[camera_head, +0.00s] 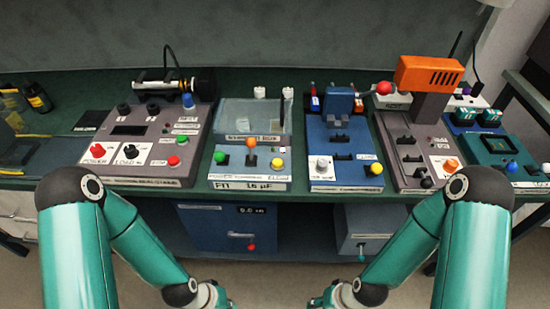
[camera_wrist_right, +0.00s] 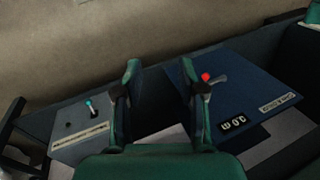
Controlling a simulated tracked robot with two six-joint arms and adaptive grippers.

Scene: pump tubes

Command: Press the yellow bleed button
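A yellow button (camera_head: 277,163) sits at the front right of the light grey panel with the green and orange knobs. A second yellow button (camera_head: 376,168) sits at the front right of the blue panel beside it. The small labels are too blurred to tell which one is the bleed button. My left gripper (camera_head: 214,298) is low at the bottom edge, in front of and below the bench, partly cut off. My right gripper (camera_head: 322,300) is also low there; the right wrist view shows its fingers (camera_wrist_right: 163,92) apart with nothing between them. Both are well away from the buttons.
A dark green bench (camera_head: 62,87) carries a row of panels. A grey panel with red buttons (camera_head: 130,172) is left; an orange-topped unit (camera_head: 430,72) stands right. Under the bench are a blue cabinet (camera_head: 227,230) and a grey box (camera_head: 372,220), each with a small lever.

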